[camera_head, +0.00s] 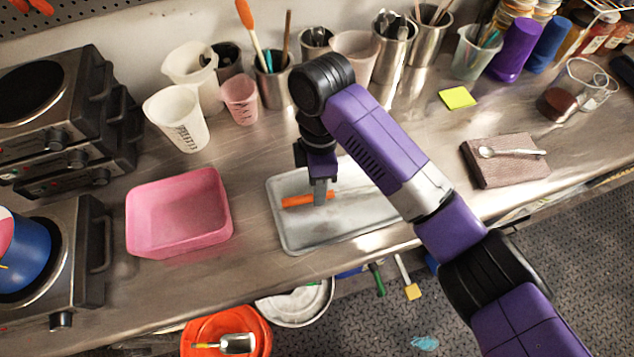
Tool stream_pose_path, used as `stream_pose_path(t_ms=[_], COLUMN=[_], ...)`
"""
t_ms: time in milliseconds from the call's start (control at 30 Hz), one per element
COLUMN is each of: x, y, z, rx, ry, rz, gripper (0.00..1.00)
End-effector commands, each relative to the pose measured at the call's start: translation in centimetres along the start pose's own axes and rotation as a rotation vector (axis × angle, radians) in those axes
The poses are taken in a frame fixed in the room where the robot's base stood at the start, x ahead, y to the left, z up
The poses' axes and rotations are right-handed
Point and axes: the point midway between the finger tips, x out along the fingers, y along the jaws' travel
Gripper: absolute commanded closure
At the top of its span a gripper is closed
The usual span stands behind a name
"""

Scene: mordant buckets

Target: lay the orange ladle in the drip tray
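The drip tray (284,232) is a pale grey, shallow rectangular tray on the metal counter, in the middle of the view. A short orange bar, seemingly part of the orange ladle (296,201), shows inside the tray's outline near its left side. Whether it touches the tray floor is unclear. My gripper (320,198) points down over the tray, with its fingertips at the orange piece. The fingers appear edge-on as one narrow grey shape, so their gap and any hold are unclear. My arm covers part of the tray's right side.
A pink tub (180,213) stands left of the tray. Hot plates (62,150) fill the far left. Cups and tool holders line the back. A folded brown cloth (503,170) with a spoon lies to the right. An orange bucket (226,322) is below the counter edge.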

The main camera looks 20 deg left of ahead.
Motion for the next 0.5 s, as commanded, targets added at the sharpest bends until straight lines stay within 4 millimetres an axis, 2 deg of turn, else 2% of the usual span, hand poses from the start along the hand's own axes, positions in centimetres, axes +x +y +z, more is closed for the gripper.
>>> stream_pose_path(t_ms=[333, 500], x=[-0.1, -1.7], y=[0.0, 0.1], z=[0.0, 0.0], rx=[0.000, -0.001], ry=[0.000, 0.001], rz=[0.000, 0.003], gripper=[0.56, 0.56])
